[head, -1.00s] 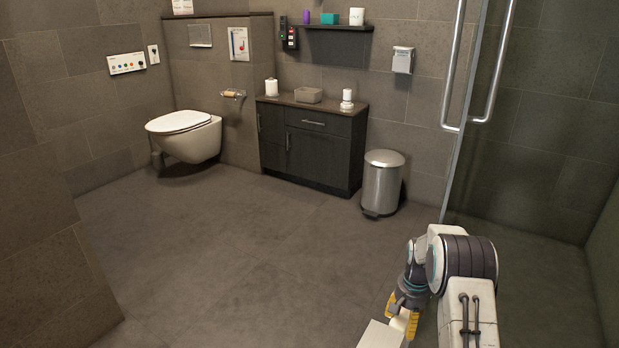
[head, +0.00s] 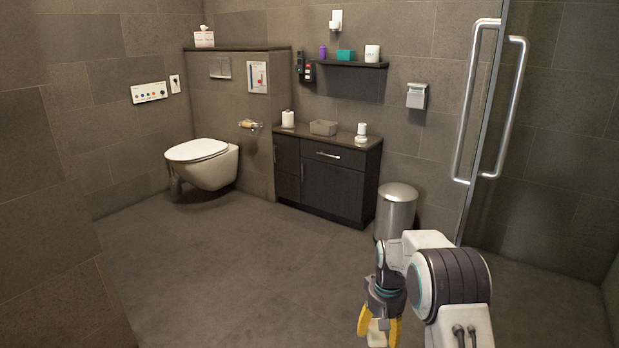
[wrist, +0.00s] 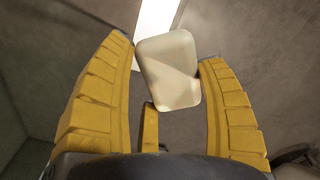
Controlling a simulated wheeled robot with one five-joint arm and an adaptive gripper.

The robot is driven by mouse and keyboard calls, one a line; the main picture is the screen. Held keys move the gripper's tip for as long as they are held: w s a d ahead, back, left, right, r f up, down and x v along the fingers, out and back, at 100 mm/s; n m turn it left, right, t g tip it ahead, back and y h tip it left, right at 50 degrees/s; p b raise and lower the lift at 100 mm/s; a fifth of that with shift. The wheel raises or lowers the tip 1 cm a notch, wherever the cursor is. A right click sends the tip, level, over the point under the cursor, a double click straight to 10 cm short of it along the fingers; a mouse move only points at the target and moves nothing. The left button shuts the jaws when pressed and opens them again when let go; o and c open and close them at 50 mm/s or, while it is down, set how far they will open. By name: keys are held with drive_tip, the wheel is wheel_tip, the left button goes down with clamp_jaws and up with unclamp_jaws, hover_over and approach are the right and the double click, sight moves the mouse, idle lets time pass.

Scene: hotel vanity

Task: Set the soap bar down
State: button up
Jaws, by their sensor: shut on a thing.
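The soap bar (wrist: 170,72) is a cream, rounded block held between the yellow fingers of my gripper (wrist: 168,85) in the wrist view. It sits tilted near the fingertips. In the head view my gripper (head: 379,328) is low at the bottom right, pointing down, with the pale soap bar (head: 376,336) partly showing between its fingers. It is held in the air, well in front of the dark vanity cabinet (head: 325,180) and apart from any surface I can make out.
On the vanity top stand a grey tray-like box (head: 323,128), a white roll (head: 288,119) and a white bottle (head: 361,133). A steel bin (head: 396,208) stands right of the cabinet. A glass door with a long handle (head: 475,100) is at right. The floor at left is open.

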drive_tip(key=s+r+p, duration=0.3)
drive_tip(key=r+p, duration=2.3)
drive_tip(key=r, duration=0.3)
drive_tip(key=shift+r+p, duration=0.35)
drive_tip(key=shift+r, duration=0.05)
drive_tip(key=shift+d, duration=0.1)
